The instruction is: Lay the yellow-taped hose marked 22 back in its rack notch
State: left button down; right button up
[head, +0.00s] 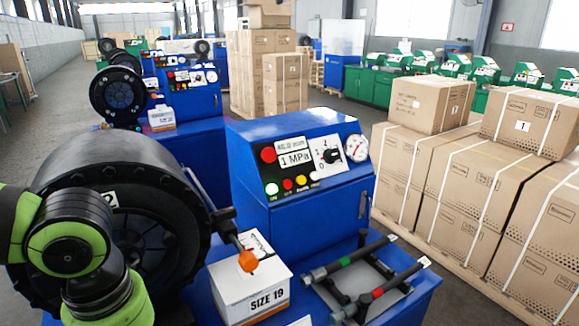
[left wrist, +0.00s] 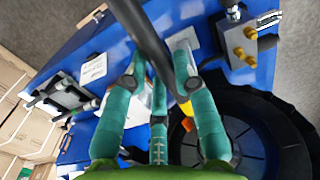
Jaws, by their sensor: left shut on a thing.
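The hose rack (head: 398,291) stands on the blue bench. A green-taped hose (head: 362,253) and a red-taped hose (head: 402,280) lie across it, with an empty stretch between them. In the left wrist view my left gripper (left wrist: 160,85) has its teal fingers shut on a dark hose (left wrist: 142,30), which runs diagonally through them. A yellow patch (left wrist: 189,108) shows by the right finger; I cannot read any number. The rack (left wrist: 62,98) is apart from the hose, at the left of this view. The head view shows my left arm but not its gripper. My right gripper is not in view.
A big black crimper head (head: 140,225) fills the left. A SIZE 19 box (head: 250,298) and an orange-tipped lever (head: 248,262) stand between it and the rack. The blue control cabinet (head: 300,215) rises behind. Brass fittings (left wrist: 240,45) stick up in the wrist view.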

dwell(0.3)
pick_arm(q)
notch_tip(320, 180, up, 7)
jog(key=p, duration=0.4)
jog(key=shift+f+p, duration=0.1)
jog(key=shift+p, duration=0.25)
notch_tip(320, 180, down, 8)
jog(key=b, duration=0.5)
jog(key=shift+f+b, duration=0.1)
jog(key=shift+b, duration=0.2)
jog(key=shift+w+a+r+p, duration=0.5)
jog(key=shift+w+r+p, duration=0.35)
jog(key=shift+p, duration=0.3)
jog(key=w+a+p, duration=0.1)
jog(key=w, duration=0.1)
jog(key=w+a+p, duration=0.1)
jog(key=w, duration=0.1)
jog(key=shift+a+f+p, duration=0.1)
jog(key=shift+a+p, duration=0.2)
jog(key=shift+f+b, duration=0.35)
jog(key=shift+f, duration=0.55)
jog(key=shift+w+r+p, duration=0.15)
jog(key=shift+r+p, duration=0.35)
jog(key=shift+r, duration=0.65)
jog(key=shift+s+r, duration=0.2)
jog(key=shift+r, duration=0.05)
